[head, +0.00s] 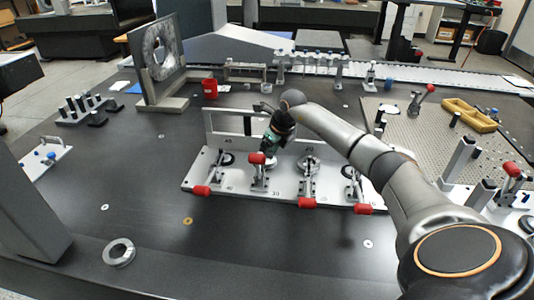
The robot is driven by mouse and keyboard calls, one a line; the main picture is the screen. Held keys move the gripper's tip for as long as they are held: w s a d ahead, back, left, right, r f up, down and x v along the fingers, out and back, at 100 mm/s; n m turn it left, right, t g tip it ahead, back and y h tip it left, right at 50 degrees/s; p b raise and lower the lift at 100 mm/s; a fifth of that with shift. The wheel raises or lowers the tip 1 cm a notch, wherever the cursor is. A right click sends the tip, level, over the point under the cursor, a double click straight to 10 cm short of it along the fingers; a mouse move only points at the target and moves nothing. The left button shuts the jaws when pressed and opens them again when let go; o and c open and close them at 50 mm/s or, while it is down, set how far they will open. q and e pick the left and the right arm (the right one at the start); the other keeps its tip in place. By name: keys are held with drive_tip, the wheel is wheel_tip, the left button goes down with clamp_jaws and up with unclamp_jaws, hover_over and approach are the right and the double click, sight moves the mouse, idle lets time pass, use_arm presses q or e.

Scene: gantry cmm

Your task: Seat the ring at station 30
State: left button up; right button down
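A white fixture plate (225,180) in the middle of the table carries a row of stations with red-handled clamps. The number 30 is printed on its front, near the second station from the left. The red handle (256,158) there stands raised, unlike the others. A silver ring (128,256) lies flat on the table at the front left, apart from the plate. A round metal part (309,163) sits at the third station. My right gripper (268,146) is over the plate behind the raised handle; its fingers are too small and hidden to read. My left gripper is out of view.
An upright frame with a large ring (162,52) stands at the back left. A red cup (210,88), small posts and a perforated plate (425,130) with a yellow tray (470,115) stand behind and right.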

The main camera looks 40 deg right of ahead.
drive_tip(key=shift+c, duration=0.2)
unclamp_jaws()
drive_tip(key=shift+o, duration=0.2)
drive_tip(key=shift+f, duration=0.1)
drive_tip(key=p+v, duration=0.1)
drive_tip(key=v, duration=1.1)
drive_tip(key=shift+r+p, duration=0.35)
drive_tip(key=shift+p, duration=0.05)
drive_tip(key=shift+s+d+r, duration=0.1)
drive_tip(key=shift+d, duration=0.05)
